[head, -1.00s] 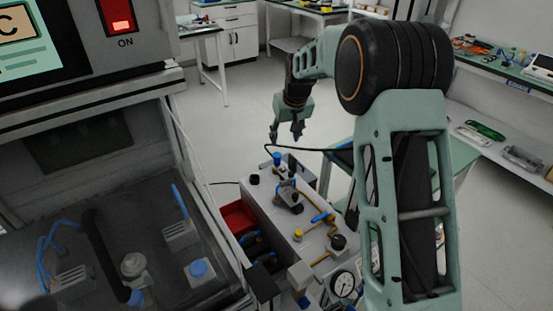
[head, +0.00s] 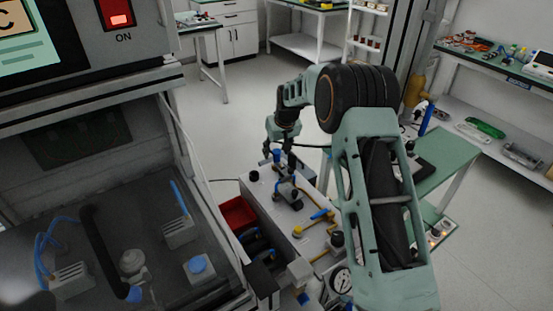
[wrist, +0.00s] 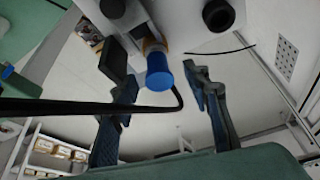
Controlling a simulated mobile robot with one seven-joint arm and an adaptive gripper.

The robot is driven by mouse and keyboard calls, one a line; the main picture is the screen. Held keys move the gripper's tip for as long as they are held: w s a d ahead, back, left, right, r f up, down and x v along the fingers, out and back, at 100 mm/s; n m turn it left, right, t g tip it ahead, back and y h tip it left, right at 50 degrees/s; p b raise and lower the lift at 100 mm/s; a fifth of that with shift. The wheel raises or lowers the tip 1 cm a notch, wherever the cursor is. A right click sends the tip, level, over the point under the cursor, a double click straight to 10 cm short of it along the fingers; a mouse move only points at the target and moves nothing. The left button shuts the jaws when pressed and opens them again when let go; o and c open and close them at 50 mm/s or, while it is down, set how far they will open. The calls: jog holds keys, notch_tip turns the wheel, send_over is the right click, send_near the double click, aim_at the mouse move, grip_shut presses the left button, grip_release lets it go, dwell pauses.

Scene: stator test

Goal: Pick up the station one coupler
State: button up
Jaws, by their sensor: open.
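A blue cylindrical coupler with a brass-coloured collar (wrist: 159,75) shows at the white unit in the wrist view. It looks like the station one coupler, but I see no label. My gripper (head: 277,159) is over the far end of the white fittings bench (head: 318,242) in the head view. In the wrist view its two dark fingers are open, one on each side of the blue coupler, with gaps visible. In the head view the coupler is largely hidden by the gripper.
The bench top carries a blue-handled valve (head: 322,214), a black knob (head: 253,175) and a pressure gauge (head: 341,280). A red bin (head: 238,214) sits at its left. A grey test cabinet stands at left, and a green table (head: 440,165) at right.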

jog(key=shift+w+f, duration=0.15)
jog(key=shift+f, duration=0.3)
grip_shut()
jog(key=shift+r, duration=0.15)
